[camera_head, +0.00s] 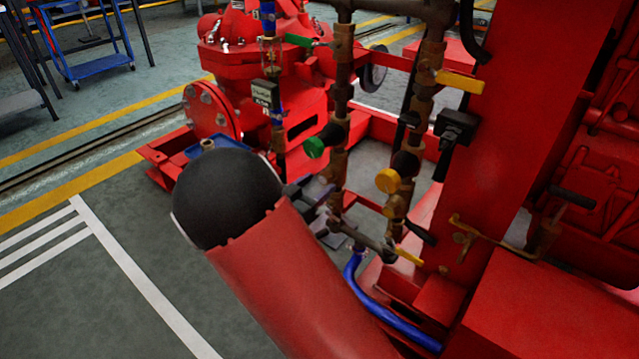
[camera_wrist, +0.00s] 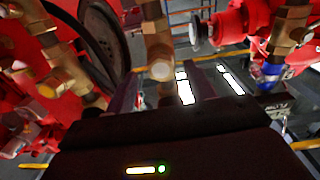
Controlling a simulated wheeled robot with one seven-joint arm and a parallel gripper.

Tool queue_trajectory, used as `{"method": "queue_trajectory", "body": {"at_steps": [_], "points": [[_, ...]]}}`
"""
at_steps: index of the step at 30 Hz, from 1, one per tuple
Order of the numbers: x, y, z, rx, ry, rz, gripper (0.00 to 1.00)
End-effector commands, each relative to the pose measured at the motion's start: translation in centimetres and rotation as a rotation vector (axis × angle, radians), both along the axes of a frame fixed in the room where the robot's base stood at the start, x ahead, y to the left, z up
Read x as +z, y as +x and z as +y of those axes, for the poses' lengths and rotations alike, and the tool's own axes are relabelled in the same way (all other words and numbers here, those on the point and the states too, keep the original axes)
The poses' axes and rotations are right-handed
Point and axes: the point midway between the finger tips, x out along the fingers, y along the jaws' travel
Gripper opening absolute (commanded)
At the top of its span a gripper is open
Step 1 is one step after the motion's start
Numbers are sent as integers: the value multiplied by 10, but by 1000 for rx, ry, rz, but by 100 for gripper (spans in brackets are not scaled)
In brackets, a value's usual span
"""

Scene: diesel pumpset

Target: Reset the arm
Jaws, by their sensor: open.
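My arm, a red link with a black rounded joint, reaches up from the bottom of the head view and hides part of the scene. My gripper (camera_head: 312,196) shows only partly behind that joint, close to the brass pipework (camera_head: 337,165) of the pumpset. In the wrist view my gripper (camera_wrist: 170,82) is open, with its dark fingers spread. A brass pipe (camera_wrist: 156,35) stands beyond the fingers and lines up with the gap between them. I cannot tell whether the fingers touch it. I see nothing held.
Green (camera_head: 314,148) and yellow (camera_head: 388,180) round knobs sit on the pipes. A yellow lever handle (camera_head: 459,82) sticks out above. A blue hose (camera_head: 385,315) runs low. A large red frame (camera_head: 510,120) stands at right. The floor (camera_head: 60,310) at left is clear.

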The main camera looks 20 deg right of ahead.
Motion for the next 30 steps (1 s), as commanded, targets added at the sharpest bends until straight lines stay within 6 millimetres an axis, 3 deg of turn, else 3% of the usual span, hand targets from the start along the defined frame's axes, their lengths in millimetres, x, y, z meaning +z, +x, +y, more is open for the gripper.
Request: {"method": "queue_trajectory", "body": {"at_steps": [9,16,19,22,27,30], "points": [[0,-30,42,2,0,0,54],[1,-37,48,-6,1,5,54],[8,-45,35,-53,17,53,54],[22,-65,7,-150,68,184,54],[46,-125,-41,-273,257,543,54],[57,-162,-54,-244,395,743,54]]}}
